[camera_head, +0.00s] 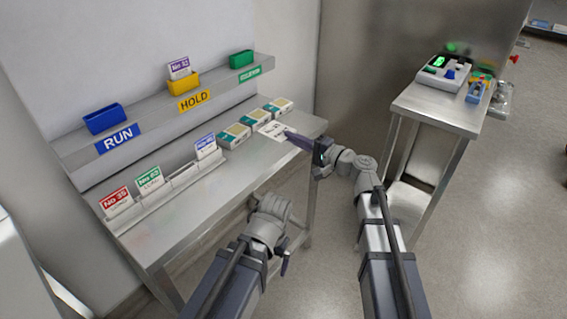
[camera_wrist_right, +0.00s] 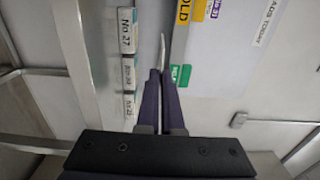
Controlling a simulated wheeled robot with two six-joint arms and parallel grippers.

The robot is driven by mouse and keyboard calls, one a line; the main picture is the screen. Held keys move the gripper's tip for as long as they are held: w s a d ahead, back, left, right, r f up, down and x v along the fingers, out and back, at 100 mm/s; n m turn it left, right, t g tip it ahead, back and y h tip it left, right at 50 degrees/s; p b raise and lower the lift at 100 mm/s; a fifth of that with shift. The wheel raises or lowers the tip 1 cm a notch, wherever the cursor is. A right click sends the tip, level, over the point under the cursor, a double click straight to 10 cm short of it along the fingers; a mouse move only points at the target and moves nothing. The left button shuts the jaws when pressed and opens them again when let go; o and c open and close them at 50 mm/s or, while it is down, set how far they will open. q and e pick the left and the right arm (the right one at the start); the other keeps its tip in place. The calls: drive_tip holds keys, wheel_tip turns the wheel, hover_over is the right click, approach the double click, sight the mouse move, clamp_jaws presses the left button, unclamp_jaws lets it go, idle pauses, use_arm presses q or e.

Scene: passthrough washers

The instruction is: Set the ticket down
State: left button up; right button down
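A white ticket (camera_head: 272,131) with dark print is in my right gripper (camera_head: 292,137), over the right part of the steel bench near the small boxes. In the right wrist view the fingers (camera_wrist_right: 166,76) are closed together on it, and the ticket (camera_wrist_right: 162,50) shows almost edge-on as a thin white strip. I cannot tell whether it touches the bench. My left gripper (camera_head: 285,262) hangs low in front of the bench, mostly hidden by its own arm, and its fingers do not show clearly.
The shelf carries a blue RUN bin (camera_head: 104,119), a yellow HOLD bin (camera_head: 184,83) with a purple ticket (camera_head: 179,68), and a green bin (camera_head: 241,59). A rack (camera_head: 165,186) holds red, green and blue tickets. Small boxes (camera_head: 234,135) line the bench. A side table (camera_head: 440,106) bears devices.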

wheel_tip(320, 180, down, 6)
drive_tip(key=b, duration=0.5)
drive_tip(key=shift+f+b, duration=0.1)
drive_tip(key=shift+b, duration=0.25)
wheel_tip(320, 180, down, 4)
drive_tip(key=b, duration=0.3)
drive_tip(key=shift+r+b, duration=0.2)
drive_tip(key=shift+b, duration=0.1)
drive_tip(key=shift+f, duration=0.15)
drive_tip(key=c, duration=1.1)
unclamp_jaws()
